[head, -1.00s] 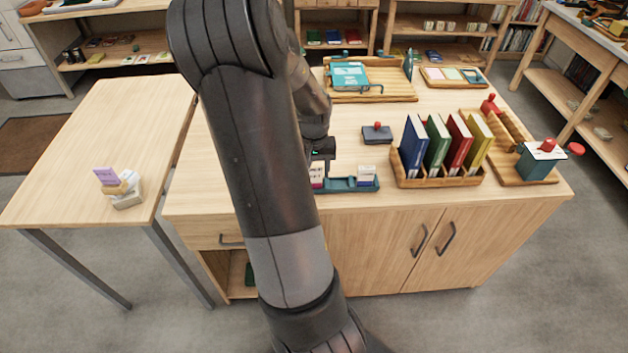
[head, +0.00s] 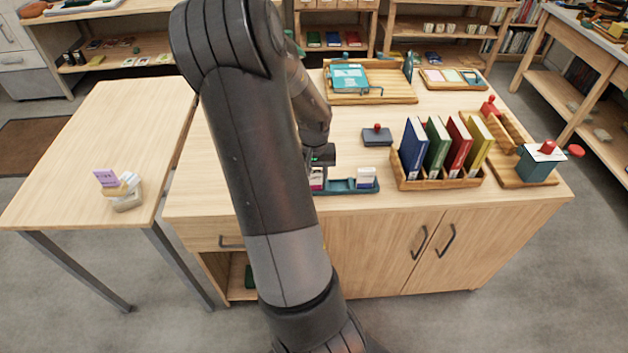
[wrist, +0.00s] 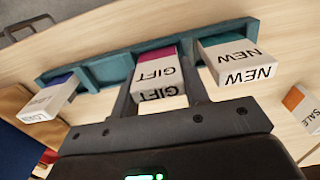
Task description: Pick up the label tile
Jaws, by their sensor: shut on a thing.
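The GIFT label tile (wrist: 160,72), white with a magenta top band, is between the two fingers of my gripper (wrist: 160,88) in the wrist view. The fingers are shut on its sides. In the head view my gripper (head: 322,158) is over the left part of the teal tray (head: 341,187), with the magenta-topped tile (head: 317,179) under it. I cannot tell whether the tile still touches the tray (wrist: 108,72). A NEW tile (wrist: 232,60) and a blue-banded tile (wrist: 48,98) sit on either side. My arm hides the tray's left end in the head view.
An orange-banded SALE tile (wrist: 303,106) lies at the wrist view's right edge. A wooden book rack (head: 440,182) stands right of the tray. A dark pad with a red knob (head: 377,137) is behind it. A card holder (head: 124,192) stands on the left table (head: 105,140), otherwise clear.

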